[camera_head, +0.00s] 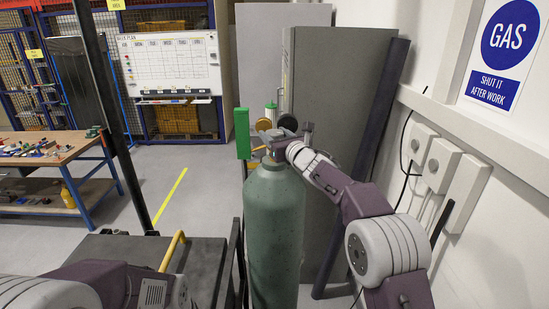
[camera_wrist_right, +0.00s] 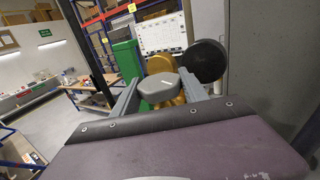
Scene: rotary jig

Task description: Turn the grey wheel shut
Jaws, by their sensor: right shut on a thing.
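A tall green gas cylinder (camera_head: 273,230) stands upright in the middle of the head view, with a valve at its top. The grey wheel (camera_wrist_right: 158,87) shows in the right wrist view as a faceted knob on a brass-coloured valve body (camera_wrist_right: 166,63). My right gripper (camera_head: 273,138) reaches the valve from the right, and it also shows in the right wrist view (camera_wrist_right: 160,90). Its two fingers lie on either side of the grey wheel and are shut on it. In the head view the arm and gripper largely hide the wheel. Only my left arm's links show at lower left.
A round black gauge (camera_wrist_right: 204,61) and a green upright block (camera_head: 242,133) sit close to the valve. A grey cabinet (camera_head: 340,100) and the wall with white boxes (camera_head: 440,163) stand to the right. A workbench (camera_head: 45,147) is at the left, with open floor before it.

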